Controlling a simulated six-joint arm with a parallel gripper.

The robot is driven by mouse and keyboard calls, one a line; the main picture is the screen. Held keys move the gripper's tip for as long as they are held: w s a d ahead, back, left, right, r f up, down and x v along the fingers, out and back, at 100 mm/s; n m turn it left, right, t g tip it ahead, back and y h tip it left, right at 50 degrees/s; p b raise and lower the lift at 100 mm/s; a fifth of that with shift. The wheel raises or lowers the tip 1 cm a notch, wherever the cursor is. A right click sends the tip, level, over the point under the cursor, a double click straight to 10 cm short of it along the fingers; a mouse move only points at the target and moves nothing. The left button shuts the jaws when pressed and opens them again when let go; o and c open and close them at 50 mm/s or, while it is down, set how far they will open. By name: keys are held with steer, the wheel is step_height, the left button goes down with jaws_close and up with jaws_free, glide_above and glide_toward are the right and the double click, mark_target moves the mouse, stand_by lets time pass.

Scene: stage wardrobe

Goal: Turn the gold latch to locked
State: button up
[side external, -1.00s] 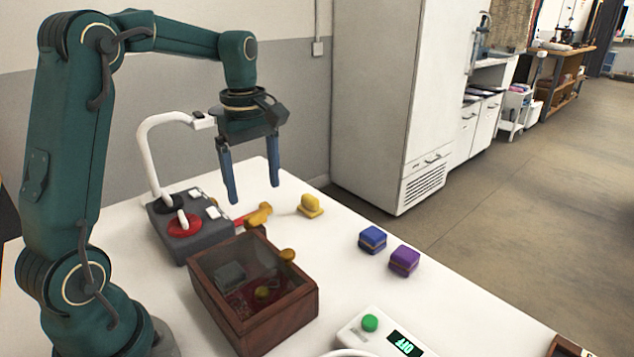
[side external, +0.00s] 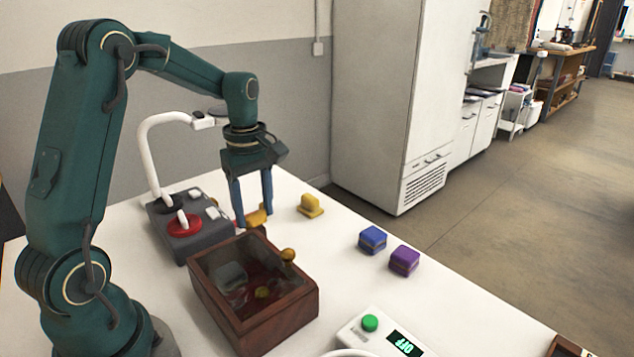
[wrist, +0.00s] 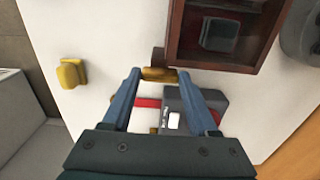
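The gold latch (side external: 257,217) is a short gold bar on the table behind the wooden box. In the wrist view the gold latch (wrist: 158,74) lies crosswise next to a small brown block, with a red strip (wrist: 147,103) behind it. My gripper (side external: 253,208) points down over the latch, with one blue finger on each side of it. In the wrist view my gripper (wrist: 160,73) is open, with the latch between its fingertips. Small gaps seem to show at both ends, but I cannot tell whether a finger touches. The fingers partly hide the latch in the side view.
The glass-topped wooden box (side external: 262,325), with a gold knob (side external: 288,255), stands just in front of the latch. A grey control box (side external: 200,243) with a red disc is close on the left. A yellow block (side external: 310,206), blue block (side external: 372,240) and purple block (side external: 404,260) stand right.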

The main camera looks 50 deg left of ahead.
steer(key=shift+c, duration=1.4)
steer(key=shift+m, duration=0.3)
steer(key=m, duration=0.3)
steer(key=shift+m, duration=0.4)
steer(key=m, duration=0.4)
steer(key=shift+m, duration=0.3)
steer(key=m, duration=0.4)
steer(key=shift+m, duration=2.4)
steer(key=o, duration=1.4)
